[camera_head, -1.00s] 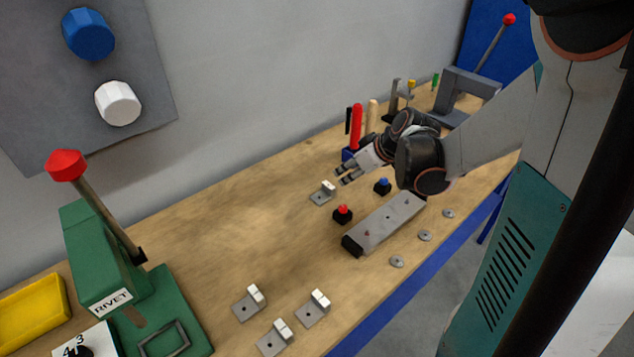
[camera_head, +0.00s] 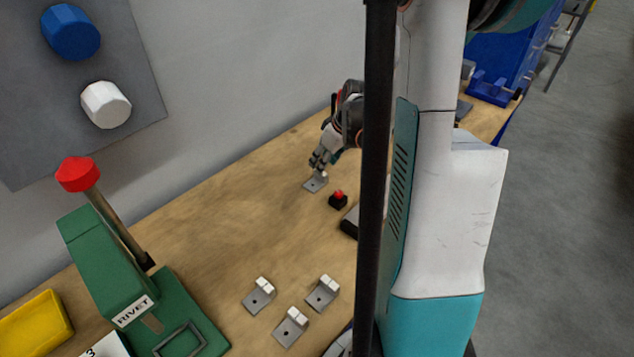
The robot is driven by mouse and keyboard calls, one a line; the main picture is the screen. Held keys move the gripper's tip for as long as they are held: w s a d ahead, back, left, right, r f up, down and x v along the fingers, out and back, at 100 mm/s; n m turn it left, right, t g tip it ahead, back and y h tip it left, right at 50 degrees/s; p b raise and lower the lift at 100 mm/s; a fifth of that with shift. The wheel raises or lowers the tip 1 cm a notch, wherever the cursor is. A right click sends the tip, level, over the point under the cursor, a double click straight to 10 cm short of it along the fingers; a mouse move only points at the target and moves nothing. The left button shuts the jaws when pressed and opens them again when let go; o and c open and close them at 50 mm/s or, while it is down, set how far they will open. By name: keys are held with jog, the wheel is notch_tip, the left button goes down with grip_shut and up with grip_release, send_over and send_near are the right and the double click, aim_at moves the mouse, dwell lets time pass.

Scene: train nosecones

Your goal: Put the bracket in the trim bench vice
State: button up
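Small brackets, each a grey plate with a white upright block, lie on the wooden bench. One bracket (camera_head: 316,184) lies toward the wall, directly below my gripper (camera_head: 318,166). Three more brackets lie nearer the front: a left one (camera_head: 259,296), a right one (camera_head: 322,293) and a front one (camera_head: 290,327). My gripper points down, its fingertips close to or touching the white block of the far bracket. Whether it grips the block is too small to tell. A blue vice-like fixture (camera_head: 490,88) stands at the upper right; I cannot tell whether it is the trim bench vice.
A green rivet press (camera_head: 110,265) with a red-knobbed lever stands at left, beside a yellow tray (camera_head: 35,325). A red button on a black base (camera_head: 338,200) sits right of the far bracket. My arm and a dark post hide much of the bench's right side. The bench's left middle is clear.

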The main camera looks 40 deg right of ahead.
aim_at(315, 180)
jog(key=shift+s+d+b+x, duration=0.15)
jog(key=shift+b+x, duration=0.25)
jog(key=shift+x, duration=0.6)
jog(key=shift+s+d+b+x, duration=0.15)
jog(key=shift+b+x, duration=0.25)
jog(key=shift+x, duration=0.65)
jog(key=shift+d+b+x, duration=0.15)
jog(key=shift+b+x, duration=0.25)
jog(key=shift+x, duration=0.6)
grip_shut()
